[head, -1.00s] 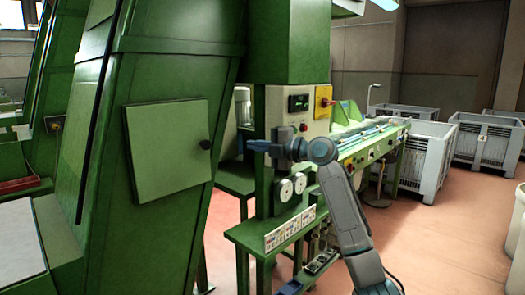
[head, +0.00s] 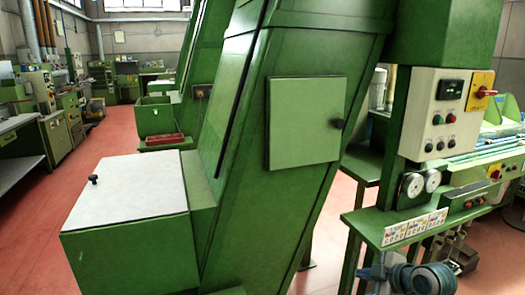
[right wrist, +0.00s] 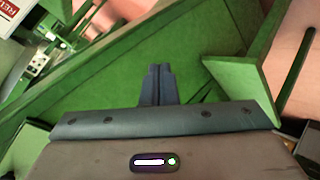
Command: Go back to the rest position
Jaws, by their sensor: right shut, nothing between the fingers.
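My right gripper (head: 368,272) shows at the bottom edge of the head view, with part of my blue-grey right arm beside it. It is below the front of the green machine's shelf and most of the arm is cut off by the frame. In the right wrist view the two dark fingers of my right gripper (right wrist: 157,70) are together, with nothing between them. Green panels lie beyond the fingers there; I cannot tell how far off. My left gripper is in neither current view.
A tall slanted green machine (head: 290,60) with a hatch door (head: 305,120) fills the middle. A control panel (head: 445,112) with dials stands at the right above a shelf (head: 385,232). A white-lidded green box (head: 130,190) is at the left. Red floor (head: 50,240) lies open farther left.

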